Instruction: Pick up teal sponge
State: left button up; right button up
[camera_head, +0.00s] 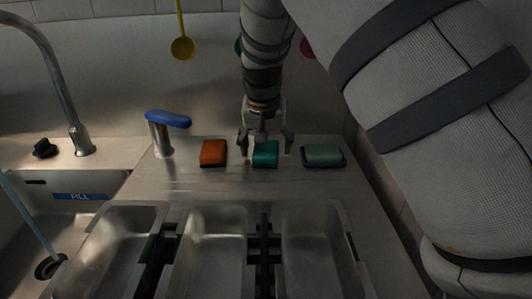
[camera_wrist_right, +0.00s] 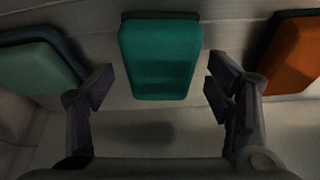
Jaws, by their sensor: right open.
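The teal sponge (camera_head: 265,158) lies on the metal counter between an orange sponge (camera_head: 213,153) and a pale green sponge (camera_head: 323,154). My right gripper (camera_head: 265,148) is right at the teal sponge in the head view, with a finger to each side of it. In the right wrist view the teal sponge (camera_wrist_right: 160,58) sits at the top middle. The open, empty fingers of my right gripper (camera_wrist_right: 157,90) flank its lower end without touching it. My left gripper is not in view.
The orange sponge (camera_wrist_right: 297,52) and pale green sponge (camera_wrist_right: 38,66) lie close on either side. A blue-handled tap (camera_head: 168,119) stands left of the sponges. Metal pans (camera_head: 213,211) sit in front, a sink (camera_head: 100,182) is at the left, and a wall rises behind.

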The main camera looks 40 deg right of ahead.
jog(key=shift+f, duration=0.2)
jog(key=shift+c, duration=0.5)
jog(key=c, duration=0.8)
jog(key=shift+c, duration=0.2)
